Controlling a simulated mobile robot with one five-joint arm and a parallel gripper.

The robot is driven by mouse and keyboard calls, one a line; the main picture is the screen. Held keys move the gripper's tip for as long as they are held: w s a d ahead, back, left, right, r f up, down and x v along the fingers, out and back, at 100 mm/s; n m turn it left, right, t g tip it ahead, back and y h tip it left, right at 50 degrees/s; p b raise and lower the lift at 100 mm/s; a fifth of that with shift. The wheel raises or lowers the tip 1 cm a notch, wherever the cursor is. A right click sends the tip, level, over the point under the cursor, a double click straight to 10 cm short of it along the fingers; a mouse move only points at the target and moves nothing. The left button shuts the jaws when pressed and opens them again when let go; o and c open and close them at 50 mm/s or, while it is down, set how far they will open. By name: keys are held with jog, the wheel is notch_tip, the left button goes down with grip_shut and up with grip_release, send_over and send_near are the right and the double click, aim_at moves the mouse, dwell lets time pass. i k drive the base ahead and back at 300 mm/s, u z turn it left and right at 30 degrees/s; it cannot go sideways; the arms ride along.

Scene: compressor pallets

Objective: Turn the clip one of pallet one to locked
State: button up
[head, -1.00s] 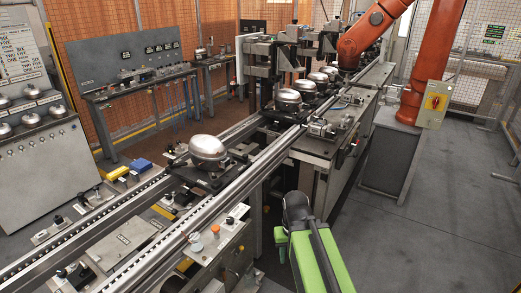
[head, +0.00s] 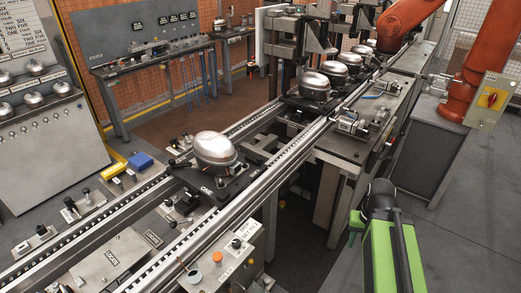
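A pallet marked ONE (head: 208,191) sits on the conveyor rails and carries a silver, dome-shaped compressor (head: 215,149). A dark lever-like clip (head: 181,163) shows at the pallet's left end. Other dark fittings lie at its right side, partly hidden by the compressor. I cannot read which clip is clip one or tell whether it is locked. Green and black parts of my arm show at the lower right, across the front rail from the pallet and apart from it. My gripper itself cannot be made out.
The conveyor's front rail (head: 262,185) lies between my arm and the pallet. A control box with knobs (head: 222,262) is fixed to its near side. More compressors (head: 314,86) stand farther along the line. An orange robot arm (head: 461,70) stands at right. Grey floor at lower right is clear.

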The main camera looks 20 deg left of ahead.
aim_at(259, 160)
jog(key=u, duration=0.35)
jog(key=i, duration=1)
jog(key=u, duration=0.7)
